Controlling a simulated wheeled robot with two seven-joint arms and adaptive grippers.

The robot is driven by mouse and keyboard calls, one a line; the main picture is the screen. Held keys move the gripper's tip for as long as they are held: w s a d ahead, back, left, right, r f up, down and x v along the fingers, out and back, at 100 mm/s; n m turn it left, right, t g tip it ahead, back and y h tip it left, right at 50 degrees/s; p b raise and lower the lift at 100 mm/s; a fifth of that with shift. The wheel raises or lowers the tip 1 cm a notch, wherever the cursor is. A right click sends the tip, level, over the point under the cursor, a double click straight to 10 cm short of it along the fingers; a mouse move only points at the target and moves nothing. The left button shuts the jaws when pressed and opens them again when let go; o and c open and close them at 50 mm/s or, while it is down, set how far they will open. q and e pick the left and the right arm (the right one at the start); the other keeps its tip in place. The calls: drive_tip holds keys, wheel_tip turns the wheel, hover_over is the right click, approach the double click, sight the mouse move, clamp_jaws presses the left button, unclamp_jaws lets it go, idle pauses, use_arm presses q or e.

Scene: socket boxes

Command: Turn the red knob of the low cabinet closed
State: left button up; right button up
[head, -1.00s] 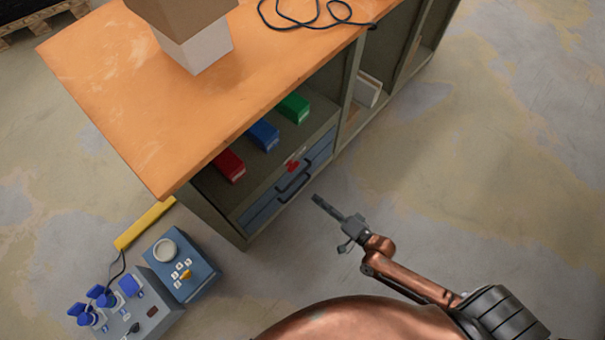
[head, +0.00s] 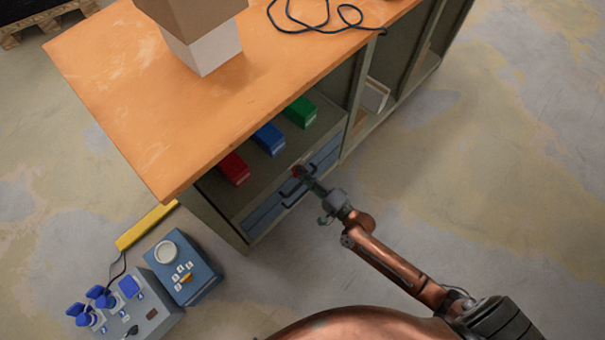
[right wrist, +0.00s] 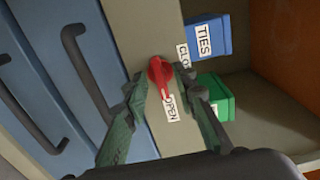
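The red knob (right wrist: 158,72) sits on a beige panel of the low cabinet (head: 228,232), above blue drawer fronts. Its handle points toward the OPEN label (right wrist: 171,108); a second label, partly hidden and reading "CLO" (right wrist: 182,56), is beside it. My right gripper (right wrist: 161,80) is open, with one fingertip on each side of the knob; I cannot tell whether they touch it. In the head view the right gripper (head: 306,178) reaches the cabinet front and partly covers the knob (head: 297,170). My left gripper is not in view.
Black drawer handles (right wrist: 85,70) stick out left of the knob. Red (head: 234,168), blue (head: 269,138) and green (head: 300,112) bins stand on the shelf above. A control box (head: 182,268) stands on the floor at left. The floor at right is clear.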

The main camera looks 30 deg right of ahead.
drive_tip(key=shift+c, duration=0.4)
clamp_jaws()
